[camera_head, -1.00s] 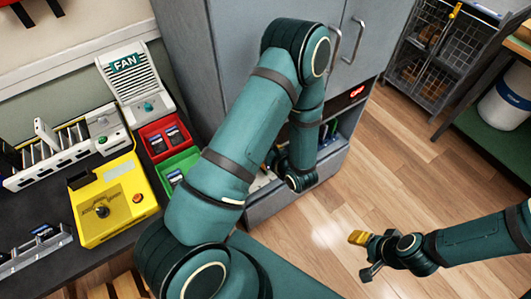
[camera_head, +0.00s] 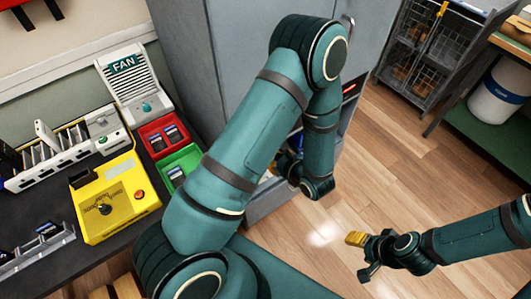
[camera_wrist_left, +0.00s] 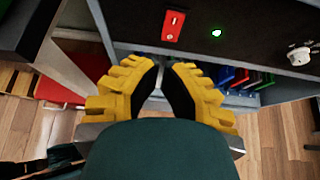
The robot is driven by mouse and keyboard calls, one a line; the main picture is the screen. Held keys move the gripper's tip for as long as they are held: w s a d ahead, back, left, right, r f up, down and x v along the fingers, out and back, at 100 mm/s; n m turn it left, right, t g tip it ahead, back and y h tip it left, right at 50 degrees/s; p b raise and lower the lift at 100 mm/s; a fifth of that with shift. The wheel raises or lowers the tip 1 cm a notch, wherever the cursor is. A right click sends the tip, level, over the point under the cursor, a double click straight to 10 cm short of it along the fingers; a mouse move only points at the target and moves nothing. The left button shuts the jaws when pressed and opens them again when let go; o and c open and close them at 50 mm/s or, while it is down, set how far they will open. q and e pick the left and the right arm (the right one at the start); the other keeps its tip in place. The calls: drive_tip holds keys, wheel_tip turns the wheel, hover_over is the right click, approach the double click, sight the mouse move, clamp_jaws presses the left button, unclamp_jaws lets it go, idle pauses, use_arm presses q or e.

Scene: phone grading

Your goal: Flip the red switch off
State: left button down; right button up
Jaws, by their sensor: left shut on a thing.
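The red switch plate (camera_wrist_left: 173,25) is on the dark panel at the top of the left wrist view, with small light marks on it. I cannot tell the switch's position. A green light (camera_wrist_left: 215,33) glows to its right. My left gripper (camera_wrist_left: 165,74) has its yellow fingers drawn close together, below the plate in the picture and apart from it. What is between the fingers cannot be made out. My right gripper (camera_head: 362,256) is open and empty above the floor.
A white knob (camera_wrist_left: 300,53) is on the panel's right. Red, green and blue upright items (camera_wrist_left: 240,77) stand in a shelf beneath. The grey cabinet (camera_head: 240,50) is close behind my left arm. A table with the fan unit (camera_head: 127,75) and yellow box (camera_head: 120,215) is left.

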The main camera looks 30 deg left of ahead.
use_arm(q)
drive_tip(key=v, duration=0.6)
drive_tip(key=shift+w+r+p, duration=0.2)
drive_tip(key=shift+r+p, duration=0.15)
use_arm(e)
drive_tip(key=shift+w+a+r, duration=0.1)
drive_tip(key=shift+w+r, duration=0.3)
